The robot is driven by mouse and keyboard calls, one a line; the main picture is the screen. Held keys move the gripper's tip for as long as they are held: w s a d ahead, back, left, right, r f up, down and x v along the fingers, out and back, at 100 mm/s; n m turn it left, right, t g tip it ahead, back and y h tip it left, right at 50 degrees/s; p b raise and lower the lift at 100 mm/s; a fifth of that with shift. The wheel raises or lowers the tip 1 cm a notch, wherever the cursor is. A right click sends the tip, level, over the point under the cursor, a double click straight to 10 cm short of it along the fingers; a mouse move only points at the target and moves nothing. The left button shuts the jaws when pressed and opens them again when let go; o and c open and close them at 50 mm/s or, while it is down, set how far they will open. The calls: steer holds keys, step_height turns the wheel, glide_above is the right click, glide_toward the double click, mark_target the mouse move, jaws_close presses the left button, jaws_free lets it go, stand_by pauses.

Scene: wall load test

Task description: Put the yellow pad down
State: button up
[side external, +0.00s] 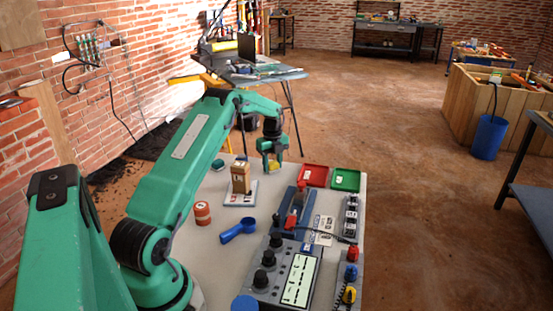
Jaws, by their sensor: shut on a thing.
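My gripper (272,163) is at the far end of the light grey table (210,262), pointing down. It is shut on the yellow pad (273,168), which shows as a small yellow patch at the fingertips. The fingers hide most of the pad. From this view I cannot tell whether the pad touches the tabletop or hangs just above it. The red tray (315,176) is to the right of my gripper.
A green tray (346,180) is beside the red one. A wooden block (240,178) stands on a pale base left of my gripper. Nearer are an orange-red cylinder (202,213), a blue scoop (238,231) and a control box (290,275). Bare tabletop lies between them.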

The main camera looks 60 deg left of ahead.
mark_target(273, 163)
steer(key=shift+f, duration=0.1)
steer(key=o, duration=1)
steer(key=shift+c, duration=0.2)
step_height(273, 163, up, 12)
stand_by(0.3)
stand_by(0.5)
